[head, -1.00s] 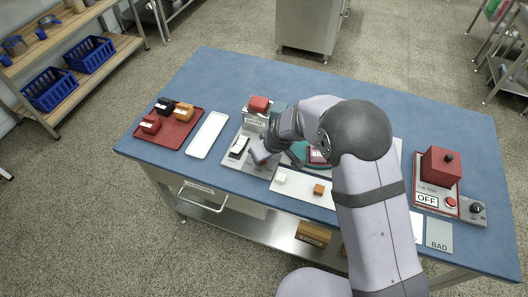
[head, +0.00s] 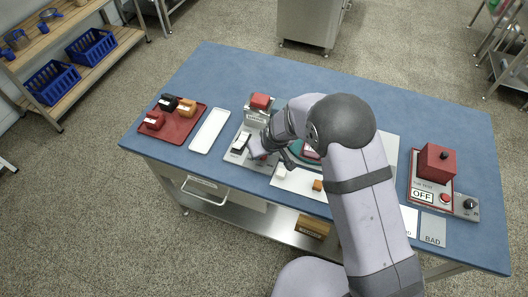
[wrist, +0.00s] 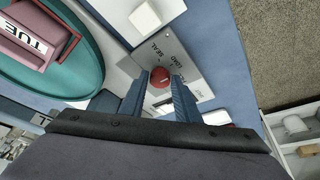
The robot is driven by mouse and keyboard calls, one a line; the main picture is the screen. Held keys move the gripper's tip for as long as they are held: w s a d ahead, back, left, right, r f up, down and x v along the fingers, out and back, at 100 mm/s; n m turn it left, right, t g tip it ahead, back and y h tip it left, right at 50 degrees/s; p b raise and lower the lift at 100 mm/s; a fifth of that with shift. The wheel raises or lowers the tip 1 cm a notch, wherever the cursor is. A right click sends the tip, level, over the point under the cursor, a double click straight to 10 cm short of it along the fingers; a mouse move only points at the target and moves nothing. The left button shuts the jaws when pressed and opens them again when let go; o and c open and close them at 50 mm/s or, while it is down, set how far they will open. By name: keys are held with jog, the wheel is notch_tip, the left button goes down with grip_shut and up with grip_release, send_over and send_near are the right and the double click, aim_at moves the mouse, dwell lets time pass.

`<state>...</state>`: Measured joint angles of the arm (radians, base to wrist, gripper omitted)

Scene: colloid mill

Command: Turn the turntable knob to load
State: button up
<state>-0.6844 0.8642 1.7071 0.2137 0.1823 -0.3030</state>
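The turntable knob is a small red round knob (wrist: 161,77) on a grey plate (wrist: 182,62) with printed position words, partly readable, one like SEAL. My gripper (wrist: 158,88) is open, with blue fingers on either side of the knob; a gap shows beside it, and I cannot tell whether either finger touches it. The teal turntable (wrist: 92,84) is at the upper left of the wrist view and carries a dull red block (wrist: 35,35) labelled TUE. In the head view my gripper (head: 258,150) is low over the plate's left part, and my arm hides much of the turntable.
A white block (wrist: 145,17) stands near the knob. A black-and-white switch (head: 240,143) and a red-topped station (head: 260,102) are close to my gripper. A white tray (head: 196,141) and a red tray (head: 184,133) lie left; a red box (head: 437,163) stands right.

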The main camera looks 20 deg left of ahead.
jog(key=shift+o, duration=1.3)
jog(key=shift+r, duration=0.1)
jog(key=b+v, duration=0.2)
jog(key=v, duration=0.5)
